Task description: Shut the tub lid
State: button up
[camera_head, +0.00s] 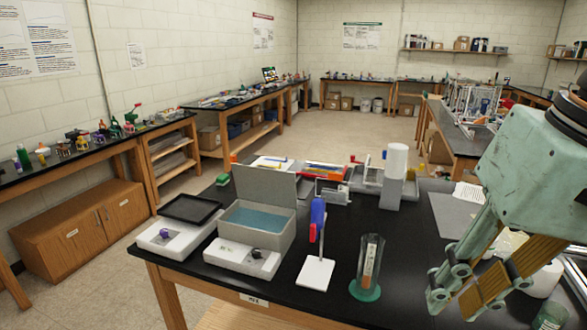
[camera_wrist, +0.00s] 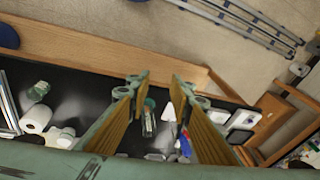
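A grey open-topped tub (camera_head: 258,222) with a blue-green inside stands on the black bench, left of centre in the head view. Its lid (camera_head: 268,186) stands raised, roughly upright, along the tub's back edge. My gripper (camera_head: 462,296) is at the right of the head view, well to the right of the tub and apart from it. In the wrist view my gripper (camera_wrist: 158,88) has its two fingers spread with a gap between them and nothing held. I cannot clearly make out the tub in the wrist view.
A blue-and-red item on a white stand (camera_head: 316,272) and a clear cylinder on a green base (camera_head: 368,268) stand between the tub and my gripper.

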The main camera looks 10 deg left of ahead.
aim_at(266, 183)
jog(key=w+a+g+y+p, duration=0.1)
jog(key=w+a+y, duration=0.2)
jog(key=w+a, duration=0.65)
jog(key=w+a+g+y+p, duration=0.1)
jog(key=w+a+y, duration=0.3)
jog(key=w, duration=1)
jog(key=w+a+g+y+p, duration=0.1)
jog(key=w+a+y, duration=0.1)
jog(key=w+a, duration=0.8)
jog(key=w+a+f+t+y, duration=0.1)
jog(key=w+f, duration=0.4)
jog(key=w, duration=0.5)
jog(key=w+a+f+m+t+y+p, duration=0.1)
jog(key=w+a+f+y, duration=0.2)
jog(key=w, duration=0.8)
jog(key=w+a+f+m+t+y, duration=0.1)
jog(key=w+a+f+y, duration=0.1)
jog(key=w+f, duration=0.5)
jog(key=w, duration=0.3)
jog(key=shift+w+a+t+y+p, duration=0.2)
jog(key=shift+t+y+p, duration=0.1)
jog(key=shift+t+y, duration=0.1)
